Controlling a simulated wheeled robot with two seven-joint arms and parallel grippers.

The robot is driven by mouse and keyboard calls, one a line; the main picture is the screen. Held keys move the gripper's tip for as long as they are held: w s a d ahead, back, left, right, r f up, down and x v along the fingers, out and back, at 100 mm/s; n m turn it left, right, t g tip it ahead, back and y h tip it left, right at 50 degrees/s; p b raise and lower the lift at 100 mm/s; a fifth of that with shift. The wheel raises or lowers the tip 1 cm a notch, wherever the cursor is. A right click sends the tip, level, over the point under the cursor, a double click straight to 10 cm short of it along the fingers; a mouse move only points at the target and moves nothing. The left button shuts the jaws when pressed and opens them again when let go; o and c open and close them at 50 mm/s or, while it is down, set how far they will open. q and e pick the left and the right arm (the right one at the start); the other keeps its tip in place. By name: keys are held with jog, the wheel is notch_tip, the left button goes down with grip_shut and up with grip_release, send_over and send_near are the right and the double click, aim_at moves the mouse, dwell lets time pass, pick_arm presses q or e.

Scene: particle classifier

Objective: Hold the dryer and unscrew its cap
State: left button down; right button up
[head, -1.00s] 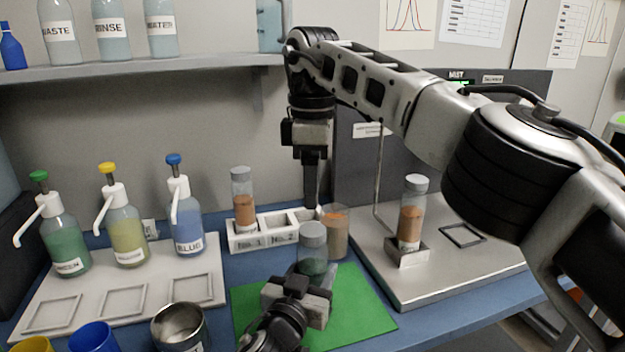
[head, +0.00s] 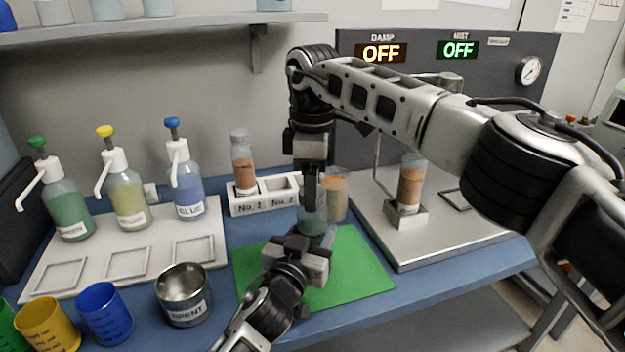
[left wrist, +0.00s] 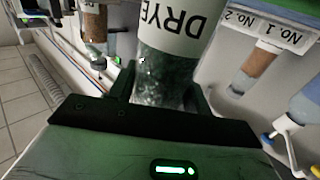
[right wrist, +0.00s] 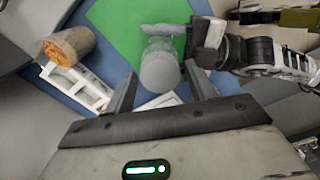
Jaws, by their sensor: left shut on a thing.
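The dryer (head: 314,230) is a clear jar with greenish grains, standing over the green mat (head: 352,262). My right gripper (head: 312,200) points down just above the dryer, hiding most of the cap in the head view. In the right wrist view, its two fingers (right wrist: 160,90) are apart, one on each side of the cap; contact is not visible.
An uncapped jar of brown powder (head: 337,198) stands close behind the dryer. A white rack (head: 262,200) holds a capped orange jar (head: 243,165). Another orange jar (head: 410,185) stands on the metal plate at right. Pump bottles and cups are at left.

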jog(key=c, duration=0.8)
